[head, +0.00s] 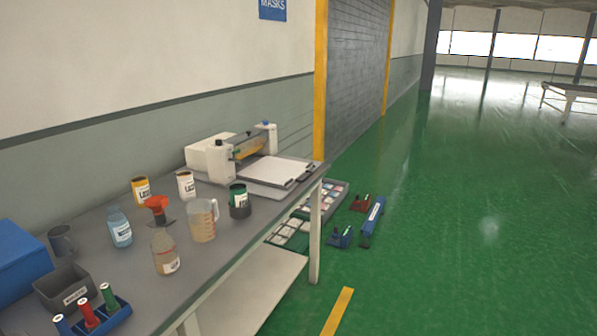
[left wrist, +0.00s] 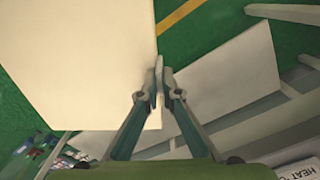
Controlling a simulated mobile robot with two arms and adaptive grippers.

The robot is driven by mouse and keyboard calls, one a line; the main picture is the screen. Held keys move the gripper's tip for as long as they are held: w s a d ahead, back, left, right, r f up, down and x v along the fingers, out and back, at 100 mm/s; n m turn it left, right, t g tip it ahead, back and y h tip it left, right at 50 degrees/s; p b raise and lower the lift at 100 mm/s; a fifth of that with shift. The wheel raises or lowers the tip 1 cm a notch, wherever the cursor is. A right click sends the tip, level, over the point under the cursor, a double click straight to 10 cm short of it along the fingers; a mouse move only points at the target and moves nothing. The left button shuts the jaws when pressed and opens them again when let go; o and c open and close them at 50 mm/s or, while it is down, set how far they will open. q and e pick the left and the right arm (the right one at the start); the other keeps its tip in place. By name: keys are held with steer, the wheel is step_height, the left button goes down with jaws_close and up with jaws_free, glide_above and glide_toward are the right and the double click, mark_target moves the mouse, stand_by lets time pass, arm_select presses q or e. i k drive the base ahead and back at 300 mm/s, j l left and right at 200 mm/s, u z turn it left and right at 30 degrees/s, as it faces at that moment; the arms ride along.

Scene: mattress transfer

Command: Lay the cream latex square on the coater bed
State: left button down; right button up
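The cream latex square (left wrist: 80,60) fills the upper left of the left wrist view, flat and pale. My left gripper (left wrist: 162,82) has its fingertips close together at the square's right edge and appears shut on it. The left finger covers part of the square. The square does not show in the head view. The coater (head: 232,150) stands at the far end of the grey bench, with its pale flat bed (head: 275,170) on the right side. No sheet can be made out on the bed apart from its own light surface. Neither gripper shows in the head view.
A blue box (head: 20,262) is at left. Trays (head: 290,235) and small tools lie on the floor beyond the bench. The green floor at right is mostly open.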

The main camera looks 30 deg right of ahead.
mark_target(275, 169)
steer(key=i+l+z, duration=0.3)
steer(key=z, duration=0.15)
steer(key=i+l+z, duration=0.3)
steer(key=z, duration=0.2)
steer(key=i+l, duration=0.05)
steer(key=l, duration=0.05)
